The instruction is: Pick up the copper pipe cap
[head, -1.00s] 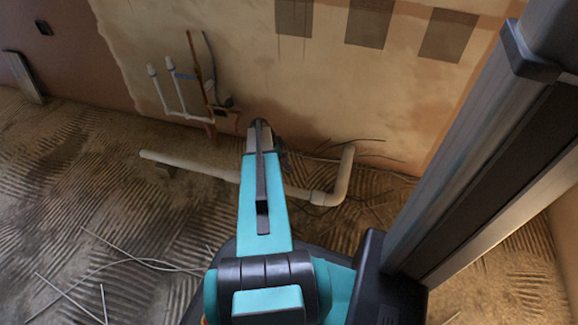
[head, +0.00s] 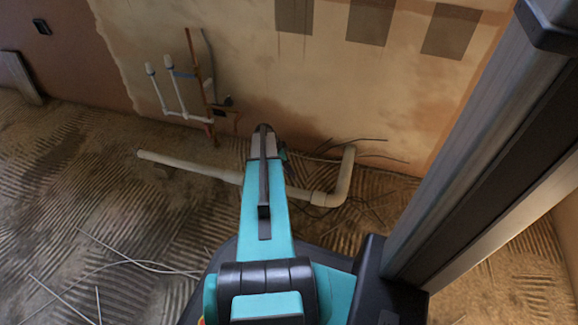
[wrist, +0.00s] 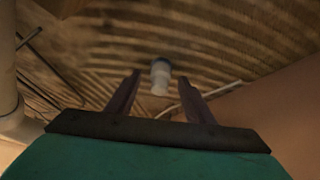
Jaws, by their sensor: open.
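In the wrist view my gripper (wrist: 160,76) is open, with its two dark fingers spread apart. A small pale, whitish cylindrical piece (wrist: 160,78) shows between and beyond the fingertips, apart from them, against the ridged floor. I cannot tell whether it is the copper pipe cap; it does not look copper. In the head view my own arm hides most of the gripper and the floor behind it. A thin copper-coloured pipe (head: 191,66) stands upright against the wall, and no separate copper cap can be made out there.
A pale bent pipe (head: 205,170) runs along the floor near the wall, behind my arm. Two white-topped pipes (head: 168,62) rise beside the copper pipe. Thin wires (head: 370,155) stick out at the wall's foot. Loose rods (head: 115,250) lie on the open floor at left.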

